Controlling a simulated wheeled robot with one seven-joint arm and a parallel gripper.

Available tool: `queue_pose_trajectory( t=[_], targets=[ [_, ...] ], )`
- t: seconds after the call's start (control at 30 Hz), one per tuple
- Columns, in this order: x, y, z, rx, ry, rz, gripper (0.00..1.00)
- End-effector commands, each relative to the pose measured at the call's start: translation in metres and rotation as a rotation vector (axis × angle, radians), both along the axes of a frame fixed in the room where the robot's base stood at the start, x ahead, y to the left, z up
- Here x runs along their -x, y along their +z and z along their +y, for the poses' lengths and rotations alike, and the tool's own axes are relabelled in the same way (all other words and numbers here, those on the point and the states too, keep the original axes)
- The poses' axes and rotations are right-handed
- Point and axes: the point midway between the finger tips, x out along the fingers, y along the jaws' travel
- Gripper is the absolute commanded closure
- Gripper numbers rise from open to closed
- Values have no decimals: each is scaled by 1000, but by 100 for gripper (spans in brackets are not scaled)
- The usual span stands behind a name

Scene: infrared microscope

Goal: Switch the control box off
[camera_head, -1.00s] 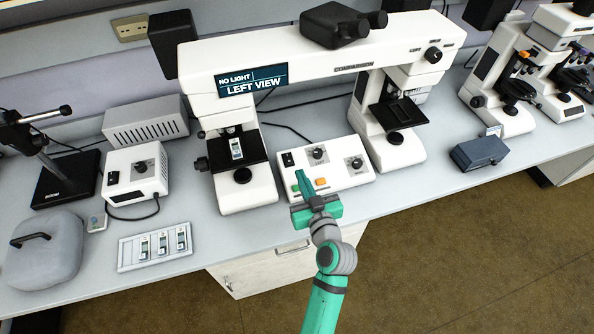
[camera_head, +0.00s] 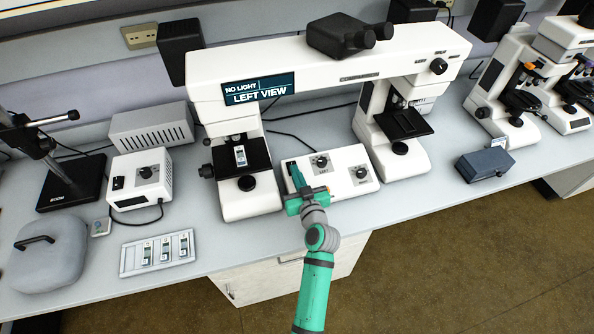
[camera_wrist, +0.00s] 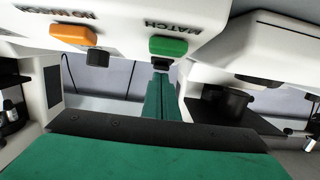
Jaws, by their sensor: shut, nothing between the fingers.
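The white control box (camera_head: 344,168), with two black knobs on top, sits on the bench between the two microscope stands. In the wrist view its face (camera_wrist: 120,22) shows upside down, with an orange button (camera_wrist: 73,35) and a green button (camera_wrist: 168,46) marked MATCH. My gripper (camera_head: 295,171) is shut and empty, with its fingertips over the box's left end. The fingers (camera_wrist: 161,75) also show in the wrist view, reaching past the green button. The black rocker at the box's upper left is hidden behind the fingertips; I cannot tell if they touch it.
The comparison microscope's bridge (camera_head: 310,68) spans above and behind the box; its screen reads NO LIGHT, LEFT VIEW. The left stage (camera_head: 242,158) and right stage (camera_head: 403,122) flank the box. A slide tray (camera_head: 157,252) lies at the left, and a blue-grey box (camera_head: 485,164) at the right.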

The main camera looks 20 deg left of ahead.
Motion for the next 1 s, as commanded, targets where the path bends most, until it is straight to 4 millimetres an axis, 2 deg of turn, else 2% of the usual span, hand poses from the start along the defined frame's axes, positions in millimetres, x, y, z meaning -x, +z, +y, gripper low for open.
queue_pose_trajectory(
  t=[0.27, 0.4, 0.67, 0.77, 0.97, 1.0],
  targets=[
    [-1, 0, -3, 0, -4, 0, 100],
    [0, -11, -3, 0, -5, 1, 100],
    [0, -8, -3, 1, -3, 1, 100],
    [2, -1, -4, 1, -1, -1, 100],
    [11, 29, -12, -1, -3, -7, 100],
    [17, 28, -16, 0, -3, -1, 100]
  ],
)
